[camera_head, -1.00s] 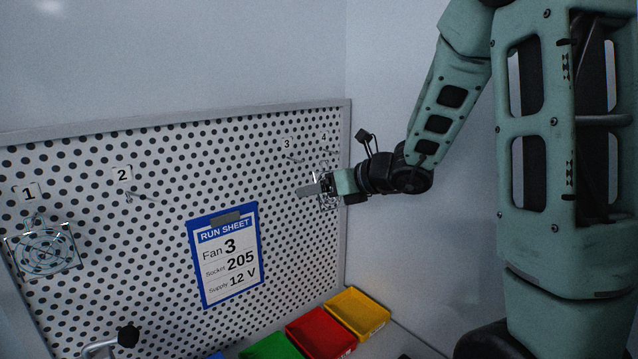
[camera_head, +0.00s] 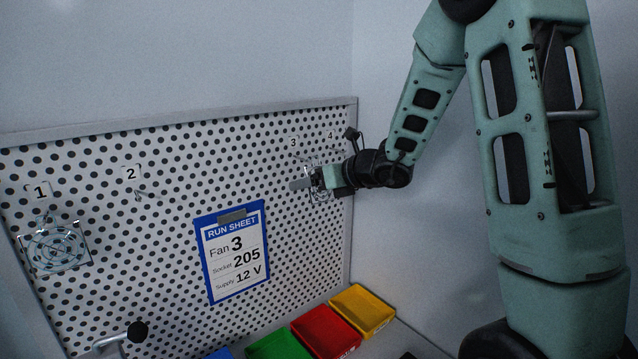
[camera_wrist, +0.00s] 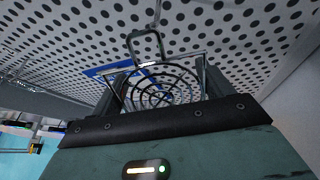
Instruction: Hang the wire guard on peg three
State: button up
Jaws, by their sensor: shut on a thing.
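My gripper (camera_head: 306,183) is shut on a wire guard (camera_wrist: 160,88), a round wire grille in a square frame with a wire loop (camera_wrist: 146,46) at its top. In the head view the guard (camera_head: 319,196) is mostly hidden by my gripper, in front of the pegboard just below labels 3 (camera_head: 293,142) and 4 (camera_head: 330,136). Peg three (camera_head: 304,158) is small, slightly above my gripper. In the wrist view a thin peg (camera_wrist: 157,13) shows just above the loop. I cannot tell whether the loop is around any peg.
Another guard (camera_head: 55,247) hangs under label 1. Peg two (camera_head: 147,195) is bare. A run sheet (camera_head: 233,252) reading Fan 3 is on the pegboard (camera_head: 170,270). Green (camera_head: 280,346), red (camera_head: 326,332) and yellow (camera_head: 362,310) bins stand below. A side wall is close on the right.

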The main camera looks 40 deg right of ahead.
jog(key=w, duration=0.3)
jog(key=w+p, duration=0.1)
jog(key=shift+w+a+f, duration=0.1)
jog(key=shift+w+f, duration=0.3)
jog(key=shift+w+f+b, duration=0.2)
jog(key=shift+w+b, duration=0.2)
jog(key=shift+b, duration=0.15)
dwell(0.5)
jog(key=o, duration=0.9)
jog(key=shift+o, duration=0.2)
